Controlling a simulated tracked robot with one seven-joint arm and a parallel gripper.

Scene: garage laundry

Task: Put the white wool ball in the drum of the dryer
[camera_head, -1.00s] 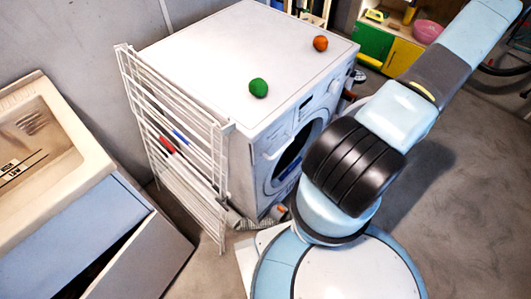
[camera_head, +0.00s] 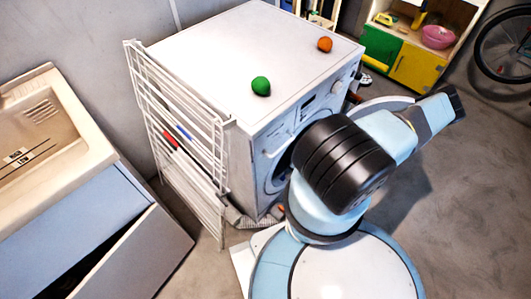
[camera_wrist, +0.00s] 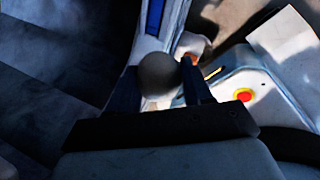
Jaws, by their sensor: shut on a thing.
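The dryer (camera_head: 245,60) is the white front-loading machine in the middle of the head view. Its round front opening (camera_head: 275,177) shows dark and is partly covered by my arm. In the wrist view my gripper (camera_wrist: 160,70) is shut on a ball (camera_wrist: 159,75), with one finger on each side. The ball looks grey in the shade and fits the white wool ball. My gripper and this ball are hidden behind my arm in the head view.
A green ball (camera_head: 261,86) and an orange ball (camera_head: 325,45) lie on the dryer top. A white drying rack (camera_head: 180,120) stands against its left side. A beige sink (camera_head: 45,125) is at left. A yellow-and-green cabinet (camera_head: 415,65) stands at back right. The floor at right is open.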

